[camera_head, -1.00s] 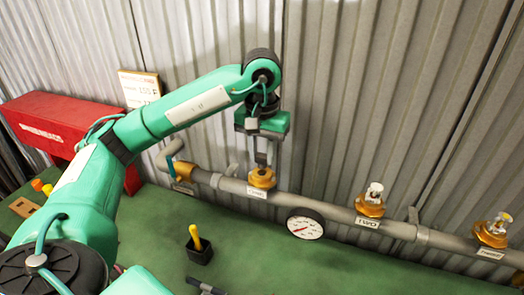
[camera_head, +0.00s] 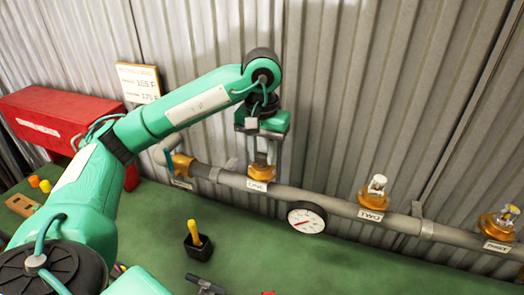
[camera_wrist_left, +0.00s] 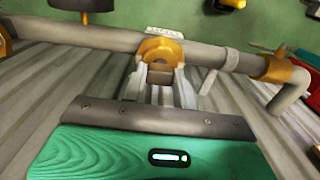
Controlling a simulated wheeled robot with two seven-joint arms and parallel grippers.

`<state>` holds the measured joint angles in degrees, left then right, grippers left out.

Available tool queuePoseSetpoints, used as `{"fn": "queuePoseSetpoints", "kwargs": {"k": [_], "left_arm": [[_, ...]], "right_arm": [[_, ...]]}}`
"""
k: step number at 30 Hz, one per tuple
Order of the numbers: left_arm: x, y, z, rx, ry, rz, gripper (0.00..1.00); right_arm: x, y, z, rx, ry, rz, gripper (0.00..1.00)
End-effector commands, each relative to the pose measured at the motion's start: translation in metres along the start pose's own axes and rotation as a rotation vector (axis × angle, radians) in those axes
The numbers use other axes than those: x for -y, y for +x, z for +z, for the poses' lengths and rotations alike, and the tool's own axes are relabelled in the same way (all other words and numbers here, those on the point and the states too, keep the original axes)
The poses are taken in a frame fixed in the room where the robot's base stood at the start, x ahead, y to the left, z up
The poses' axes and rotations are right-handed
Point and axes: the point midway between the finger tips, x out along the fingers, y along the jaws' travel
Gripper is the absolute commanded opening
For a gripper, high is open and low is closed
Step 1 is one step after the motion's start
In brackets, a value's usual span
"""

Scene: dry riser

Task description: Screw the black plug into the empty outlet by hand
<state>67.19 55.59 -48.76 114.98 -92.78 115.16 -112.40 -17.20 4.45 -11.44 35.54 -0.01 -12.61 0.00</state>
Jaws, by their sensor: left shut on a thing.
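A grey pipe (camera_head: 340,207) runs along the wall with brass outlets. My left gripper (camera_head: 262,160) points down at the leftmost outlet (camera_head: 258,172), labelled ONE. In the left wrist view its two pale fingers (camera_wrist_left: 160,88) are shut on a dark brownish block, which looks like the black plug (camera_wrist_left: 160,73). The plug lines up with the brass outlet (camera_wrist_left: 160,48) and seems to meet it. How deep it sits is hidden by the fingers. The middle outlet (camera_head: 373,200), labelled TWO, and the right outlet (camera_head: 497,224) carry pale fittings. My right gripper is out of view.
A round gauge (camera_head: 306,217) hangs on the pipe between the outlets. A black cup (camera_head: 198,247) with a yellow handle stands on the green bench (camera_head: 160,218). A red box (camera_head: 50,115) is at the left. The corrugated wall (camera_head: 400,80) stands close behind the pipe.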

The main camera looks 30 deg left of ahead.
Motion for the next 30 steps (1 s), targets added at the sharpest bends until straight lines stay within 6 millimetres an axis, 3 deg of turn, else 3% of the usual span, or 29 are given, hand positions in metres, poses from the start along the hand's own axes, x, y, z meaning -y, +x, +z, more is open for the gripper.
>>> {"fn": "queuePoseSetpoints", "kwargs": {"k": [8, 21, 30], "left_arm": [[0.000, 0.004, 0.000, -0.001, 0.020, 0.000, 0.05], [0.001, 0.005, 0.000, -0.001, 0.463, 0.000, 0.05], [0.001, 0.004, 0.000, -0.001, 0.502, 0.000, 0.05]], "right_arm": [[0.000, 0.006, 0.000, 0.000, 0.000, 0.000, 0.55], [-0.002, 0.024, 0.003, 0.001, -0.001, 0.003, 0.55], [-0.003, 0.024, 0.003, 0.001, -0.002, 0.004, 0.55]]}}
